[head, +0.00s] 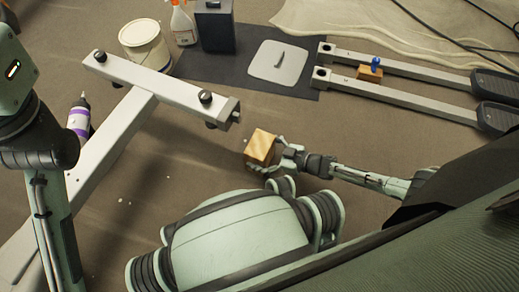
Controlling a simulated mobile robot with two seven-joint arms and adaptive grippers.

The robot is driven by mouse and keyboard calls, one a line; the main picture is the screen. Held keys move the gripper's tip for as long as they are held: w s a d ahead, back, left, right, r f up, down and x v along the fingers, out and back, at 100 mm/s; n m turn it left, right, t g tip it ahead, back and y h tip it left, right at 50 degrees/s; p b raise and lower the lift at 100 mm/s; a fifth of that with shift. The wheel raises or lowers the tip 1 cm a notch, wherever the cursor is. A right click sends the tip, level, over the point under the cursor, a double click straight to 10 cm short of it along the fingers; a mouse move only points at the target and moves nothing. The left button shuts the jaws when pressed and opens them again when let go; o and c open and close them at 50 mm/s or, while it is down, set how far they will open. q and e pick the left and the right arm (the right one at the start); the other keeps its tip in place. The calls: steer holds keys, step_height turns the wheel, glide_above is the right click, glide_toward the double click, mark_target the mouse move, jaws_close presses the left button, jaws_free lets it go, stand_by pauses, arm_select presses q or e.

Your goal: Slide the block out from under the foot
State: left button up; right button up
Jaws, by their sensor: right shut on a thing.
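A light wooden block (260,147) is in my right gripper (269,157). The gripper is shut on it, with its fingers at the block's right and near sides. The grey metal foot bar (165,90) runs across the upper left, with black knobs on top and black feet below. In the picture the block is below and right of the bar's right end, with a gap of bare floor between them. Whether the block touches the floor cannot be told. My left arm (45,170) comes down the left side; its gripper is out of view.
A long grey beam (110,140) joins the foot bar. A purple-labelled bottle (79,118) stands beside it. A white bucket (146,47), spray bottle (183,23) and dark box (215,27) are behind. Two pedal arms (420,95) lie at right. Floor around the block is clear.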

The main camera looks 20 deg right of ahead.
mark_target(269, 154)
steer(key=shift+s+d, duration=0.1)
steer(key=o, duration=1.4)
steer(key=shift+o, duration=0.2)
steer(key=v, duration=0.7)
steer(key=shift+s+d+r, duration=0.1)
steer(key=shift+s+d, duration=0.05)
